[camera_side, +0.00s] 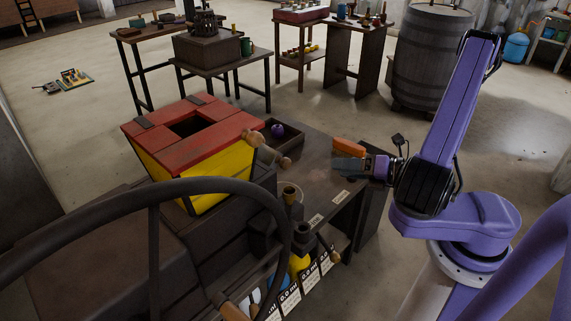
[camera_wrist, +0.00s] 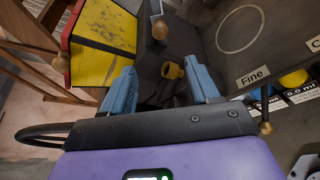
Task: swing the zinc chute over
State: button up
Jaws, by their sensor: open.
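I cannot single out the zinc chute with certainty. In the wrist view, a narrow grey piece (camera_wrist: 156,8) carries a wooden knob (camera_wrist: 159,31) ahead of my gripper (camera_wrist: 159,68). The blue fingers are apart, with nothing gripped between them. A small brass cylinder (camera_wrist: 173,70) shows beyond the gap on a dark part. The yellow and red hopper (camera_wrist: 103,28) stands at upper left. In the side view, the hopper (camera_side: 205,145) is left of my gripper (camera_side: 338,166), which is over the dark bench (camera_side: 318,150). Wooden knobs (camera_side: 253,138) show near the hopper's right corner.
A dark tray (camera_side: 300,140) holding a purple item (camera_side: 277,130) lies beside the hopper. An orange block shape (camera_side: 348,147) shows beside my gripper. A "Fine" label (camera_wrist: 252,76) and a pale ring (camera_wrist: 240,29) lie right of the fingers. A dark curved bar (camera_side: 150,195) crosses the foreground.

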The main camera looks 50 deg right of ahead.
aim_at(289, 164)
jog(key=x, duration=1.7)
jog(key=shift+w+f, duration=0.1)
jog(key=shift+w, duration=0.05)
grip_shut()
